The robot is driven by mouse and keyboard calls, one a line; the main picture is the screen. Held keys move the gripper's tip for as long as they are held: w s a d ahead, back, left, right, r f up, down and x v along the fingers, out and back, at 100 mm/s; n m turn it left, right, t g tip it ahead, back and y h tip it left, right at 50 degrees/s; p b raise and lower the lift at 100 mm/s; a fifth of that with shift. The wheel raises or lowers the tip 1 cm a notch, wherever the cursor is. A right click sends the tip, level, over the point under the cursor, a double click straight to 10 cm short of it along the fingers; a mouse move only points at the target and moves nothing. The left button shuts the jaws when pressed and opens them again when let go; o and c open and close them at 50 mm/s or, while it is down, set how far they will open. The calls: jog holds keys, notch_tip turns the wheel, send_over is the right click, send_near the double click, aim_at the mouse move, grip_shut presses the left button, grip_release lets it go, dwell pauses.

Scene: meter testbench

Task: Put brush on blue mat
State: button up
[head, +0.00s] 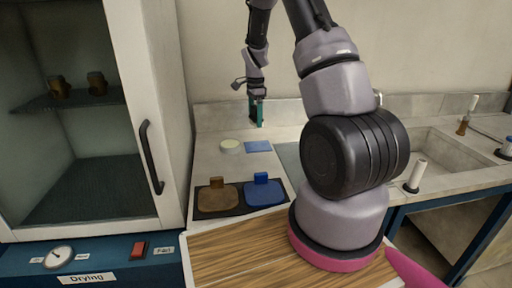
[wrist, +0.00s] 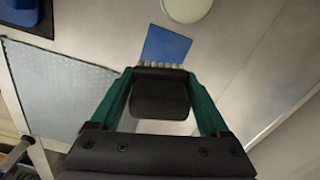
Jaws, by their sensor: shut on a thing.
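My gripper (head: 257,108) is over the far part of the counter, pointing down. In the wrist view my gripper (wrist: 160,73) has its two green fingers closed on the sides of a dark brush (wrist: 160,97). A row of pale bristles shows along the brush's far edge. The blue mat (head: 258,146) is a small flat blue square on the counter, on the near side of the gripper in the head view. In the wrist view the blue mat (wrist: 165,43) appears just beyond the bristles, partly covered by them. The height of the brush above the counter is unclear.
A pale round disc (head: 229,146) lies left of the mat. A dark tray (head: 203,212) with brown and blue pieces lies nearer. A glass-fronted cabinet (head: 152,160) stands at left. A sink (head: 435,155) is at right. The wall is close behind the gripper.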

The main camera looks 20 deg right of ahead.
jog(key=shift+w+d+f+m, duration=0.1)
jog(key=shift+w+d+m, duration=0.1)
jog(key=shift+m, duration=0.4)
jog(key=shift+w+d+f+m, duration=0.1)
jog(key=shift+w+d+m, duration=0.1)
jog(key=shift+m, duration=0.4)
send_over(257, 146)
jog(key=shift+m, duration=0.3)
notch_tip(257, 146, down, 5)
jog(key=shift+f, duration=2.45)
